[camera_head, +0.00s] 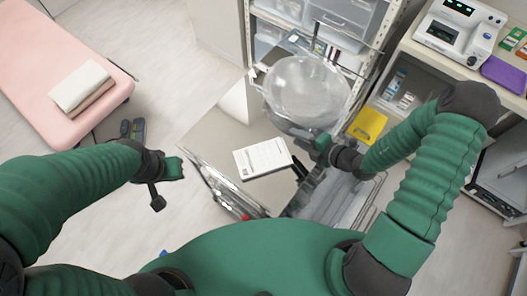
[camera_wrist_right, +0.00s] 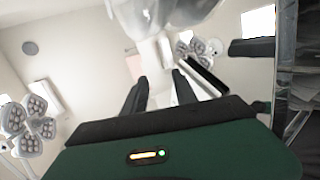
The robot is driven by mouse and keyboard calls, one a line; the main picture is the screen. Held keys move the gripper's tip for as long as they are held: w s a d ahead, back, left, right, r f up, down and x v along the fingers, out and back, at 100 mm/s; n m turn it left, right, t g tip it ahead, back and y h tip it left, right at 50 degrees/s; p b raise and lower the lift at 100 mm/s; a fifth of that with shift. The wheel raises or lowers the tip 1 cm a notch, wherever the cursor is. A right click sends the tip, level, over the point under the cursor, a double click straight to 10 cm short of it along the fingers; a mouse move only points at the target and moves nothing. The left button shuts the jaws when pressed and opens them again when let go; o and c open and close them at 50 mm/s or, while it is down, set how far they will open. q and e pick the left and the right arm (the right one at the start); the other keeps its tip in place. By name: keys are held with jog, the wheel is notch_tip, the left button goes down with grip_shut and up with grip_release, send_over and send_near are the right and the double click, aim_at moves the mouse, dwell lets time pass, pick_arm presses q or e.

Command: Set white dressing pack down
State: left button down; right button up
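A white dressing pack (camera_head: 263,158) with small print lies flat over the beige top of a metal-railed trolley (camera_head: 215,132) in the head view. My right gripper (camera_head: 300,170) is just right of the pack, with its dark fingers close to the pack's right edge. In the right wrist view its two fingers (camera_wrist_right: 160,95) stand apart, and I see no pack between them. Whether a finger touches the pack is unclear. My left gripper (camera_head: 172,180) is left of the trolley, away from the pack; its finger gap is not clear.
A clear dome (camera_head: 305,90) hangs close above my right gripper. Shelves with bins (camera_head: 345,15) stand behind. A counter at right holds a white device (camera_head: 460,30) and a purple case (camera_head: 503,73). A pink couch (camera_head: 50,50) with folded towels (camera_head: 80,85) is at left.

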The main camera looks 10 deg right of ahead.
jog(key=shift+s+d, duration=0.25)
jog(key=shift+a+r, duration=0.1)
